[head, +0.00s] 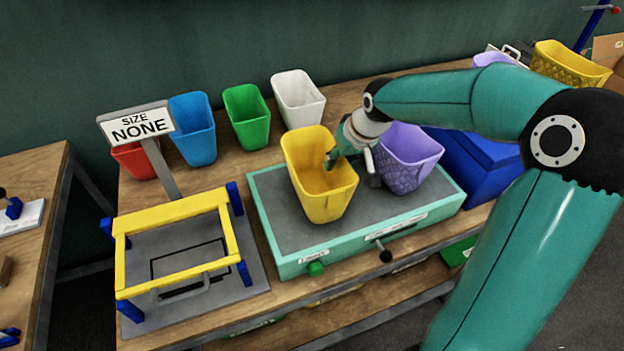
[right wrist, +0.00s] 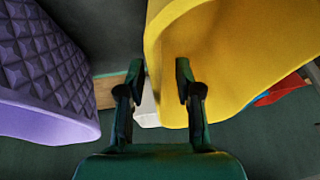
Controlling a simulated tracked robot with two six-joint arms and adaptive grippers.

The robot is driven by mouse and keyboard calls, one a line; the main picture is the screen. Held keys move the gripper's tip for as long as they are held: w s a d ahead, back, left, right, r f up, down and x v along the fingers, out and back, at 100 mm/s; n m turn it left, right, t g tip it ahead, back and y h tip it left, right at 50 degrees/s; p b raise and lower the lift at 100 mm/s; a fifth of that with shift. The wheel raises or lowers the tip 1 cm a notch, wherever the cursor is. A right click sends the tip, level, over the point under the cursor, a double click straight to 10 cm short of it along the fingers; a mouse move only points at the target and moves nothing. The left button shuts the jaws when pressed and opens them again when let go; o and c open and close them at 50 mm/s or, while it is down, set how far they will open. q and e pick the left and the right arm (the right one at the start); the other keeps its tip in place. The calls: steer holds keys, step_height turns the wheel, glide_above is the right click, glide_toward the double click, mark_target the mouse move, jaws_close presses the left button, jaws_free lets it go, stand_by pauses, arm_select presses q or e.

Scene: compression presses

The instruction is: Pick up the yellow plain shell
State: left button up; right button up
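The yellow plain shell (head: 322,192) stands upright on the grey-topped teal platform, with its open mouth up. My right gripper (head: 350,154) is at its right rim, with one finger reaching over into the shell's mouth. In the right wrist view the fingers (right wrist: 157,78) are apart, and the edge of the yellow shell (right wrist: 235,60) shows between and behind them. I cannot tell whether either finger touches the wall. My left gripper is not in view.
A purple textured shell (head: 408,172) stands close on the right of my right gripper. Blue (head: 193,130), green (head: 247,115) and white (head: 297,98) shells stand behind, with a red one (head: 133,161) behind the sign (head: 137,126). A yellow frame (head: 170,214) is at left.

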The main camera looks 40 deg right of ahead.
steer(key=shift+x, duration=1.15)
steer(key=shift+f+b, duration=0.2)
steer(key=shift+b, duration=0.1)
steer(key=shift+c, duration=0.3)
jaws_close()
